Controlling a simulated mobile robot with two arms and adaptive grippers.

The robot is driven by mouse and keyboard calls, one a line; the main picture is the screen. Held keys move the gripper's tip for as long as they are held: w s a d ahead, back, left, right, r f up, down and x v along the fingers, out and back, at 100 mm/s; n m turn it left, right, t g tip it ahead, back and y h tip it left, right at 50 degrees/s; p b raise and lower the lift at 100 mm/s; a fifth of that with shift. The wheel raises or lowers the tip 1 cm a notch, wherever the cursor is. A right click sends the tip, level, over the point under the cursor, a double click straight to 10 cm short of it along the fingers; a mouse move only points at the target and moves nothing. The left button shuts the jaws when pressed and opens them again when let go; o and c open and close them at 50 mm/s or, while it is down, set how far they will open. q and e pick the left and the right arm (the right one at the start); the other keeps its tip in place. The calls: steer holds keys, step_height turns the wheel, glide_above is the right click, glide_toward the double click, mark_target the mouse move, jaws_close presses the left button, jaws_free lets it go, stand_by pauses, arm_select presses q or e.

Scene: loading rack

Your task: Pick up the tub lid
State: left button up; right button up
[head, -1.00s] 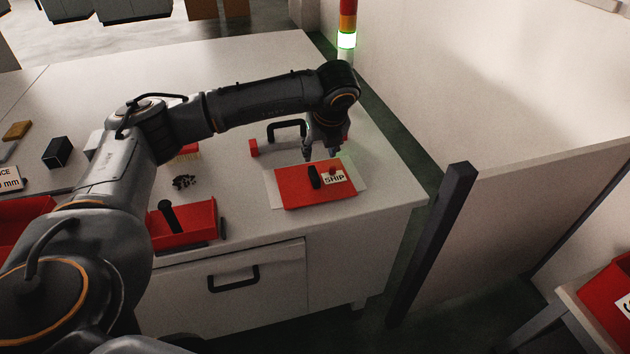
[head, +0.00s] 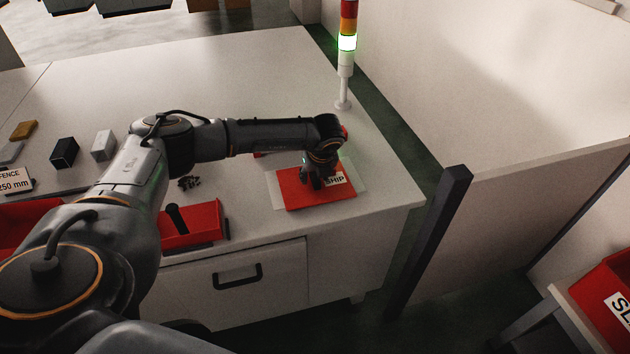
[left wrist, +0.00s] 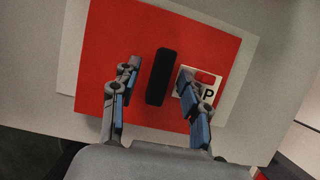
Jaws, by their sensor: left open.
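The tub lid (head: 316,199) is a flat red panel with a white SHIP label, lying on a white sheet on the bench. In the left wrist view the lid (left wrist: 115,45) carries a black bar handle (left wrist: 160,77) near its middle. My left gripper (head: 318,180) is low over the lid and hides the handle in the head view. In the left wrist view the left gripper (left wrist: 158,80) is open, with one finger on each side of the handle. Gaps show between fingers and handle. My right gripper is not in view.
A red tray (head: 205,224) with a black-handled tool stands left of the lid, near small dark parts (head: 189,182). A signal tower (head: 346,60) stands at the bench's back right. A dark post (head: 430,240) rises beyond the bench's right edge.

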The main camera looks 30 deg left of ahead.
arm_select(q)
jaws_close()
steer(key=shift+r, duration=0.2)
